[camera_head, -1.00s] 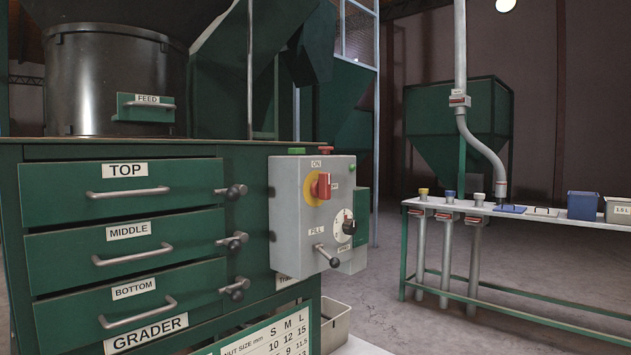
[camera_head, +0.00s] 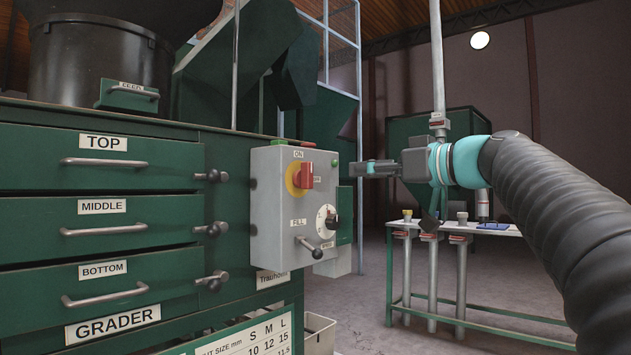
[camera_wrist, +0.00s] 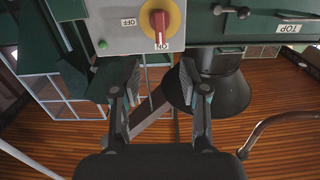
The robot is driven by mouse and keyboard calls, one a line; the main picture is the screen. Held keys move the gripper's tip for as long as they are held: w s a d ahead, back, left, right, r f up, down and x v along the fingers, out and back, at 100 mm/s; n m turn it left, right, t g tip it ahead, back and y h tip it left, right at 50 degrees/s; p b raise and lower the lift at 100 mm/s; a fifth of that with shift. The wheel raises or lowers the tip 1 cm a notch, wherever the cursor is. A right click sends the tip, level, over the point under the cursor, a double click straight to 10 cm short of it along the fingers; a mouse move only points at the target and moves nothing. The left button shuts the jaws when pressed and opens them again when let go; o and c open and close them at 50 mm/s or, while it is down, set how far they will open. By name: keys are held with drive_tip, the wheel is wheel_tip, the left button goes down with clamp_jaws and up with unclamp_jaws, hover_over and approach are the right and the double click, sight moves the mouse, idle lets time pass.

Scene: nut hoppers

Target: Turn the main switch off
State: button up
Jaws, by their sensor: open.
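The main switch (camera_head: 303,175) is a red rotary knob on a yellow disc, on the front of a grey control box (camera_head: 268,230). It also shows at the top of the wrist view (camera_wrist: 160,22), where the picture is upside down. Its handle stands upright, in line with the ON label; the OFF label (camera_wrist: 129,22) is to one side. My gripper (camera_head: 362,169) is to the right of the box in the head view, apart from the switch. In the wrist view my gripper (camera_wrist: 160,75) has its two fingers spread and nothing between them.
Below the switch are a FILL dial (camera_head: 326,219) and a black-knobbed lever (camera_head: 310,247). Green drawers (camera_head: 100,220) with handles stand to the left. A table (camera_head: 470,233) with tubes stands at the back right. Floor between is clear.

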sight(311, 168)
drive_tip(key=shift+y, duration=0.3)
drive_tip(key=x, duration=0.4)
drive_tip(key=p+x, duration=0.1)
drive_tip(key=x, duration=0.4)
drive_tip(key=r+p+x, duration=0.1)
drive_tip(key=x, duration=0.4)
drive_tip(key=shift+d, duration=0.15)
drive_tip(key=shift+f, duration=0.1)
clamp_jaws()
